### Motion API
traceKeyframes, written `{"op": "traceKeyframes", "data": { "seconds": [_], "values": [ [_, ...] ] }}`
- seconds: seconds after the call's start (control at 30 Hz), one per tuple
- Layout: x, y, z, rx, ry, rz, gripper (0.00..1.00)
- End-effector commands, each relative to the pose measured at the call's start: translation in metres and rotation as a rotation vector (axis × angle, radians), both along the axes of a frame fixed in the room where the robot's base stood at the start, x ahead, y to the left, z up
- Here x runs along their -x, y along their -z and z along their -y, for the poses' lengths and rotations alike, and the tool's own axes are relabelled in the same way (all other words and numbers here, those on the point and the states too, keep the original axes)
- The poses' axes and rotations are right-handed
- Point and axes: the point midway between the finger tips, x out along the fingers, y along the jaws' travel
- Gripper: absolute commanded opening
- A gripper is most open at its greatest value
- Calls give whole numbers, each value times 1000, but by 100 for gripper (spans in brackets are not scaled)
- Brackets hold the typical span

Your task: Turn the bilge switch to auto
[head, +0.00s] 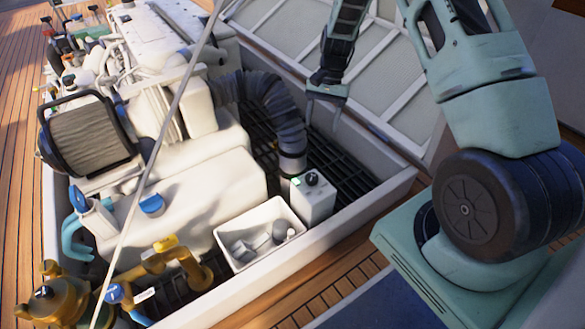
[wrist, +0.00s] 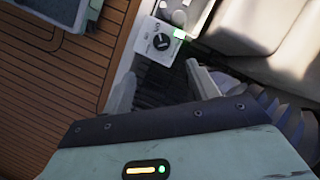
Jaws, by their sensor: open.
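The bilge switch is a black rotary knob (head: 312,179) on top of a white box (head: 313,202) at the inner edge of the hatch. My gripper (head: 325,104) is above the dark grating, up and beyond the box in the head view. In the wrist view my gripper (wrist: 158,82) has its two fingers apart with nothing between them, and the knob lies beyond the fingertips.
A white bin (head: 229,253) with loose items stands left of the switch box. A ribbed grey hose (head: 283,117) comes down just behind the box. White tanks (head: 205,190) and an engine fill the left. A rim borders the hatch; wooden deck (head: 335,287) lies outside.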

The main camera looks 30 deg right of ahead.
Motion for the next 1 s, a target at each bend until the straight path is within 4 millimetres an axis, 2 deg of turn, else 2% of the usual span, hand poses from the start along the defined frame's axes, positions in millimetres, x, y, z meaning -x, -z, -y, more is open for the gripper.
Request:
{"op": "traceKeyframes", "data": {
  "seconds": [0.07,0.17,0.37,0.8,1.0],
  "values": [
    [1,10,9,3,24,-9,59],
    [2,17,11,4,33,-13,59],
    [8,44,1,3,30,-13,59],
    [30,130,-27,2,29,-13,59],
    [37,158,-37,3,28,-12,59]
  ]
}}
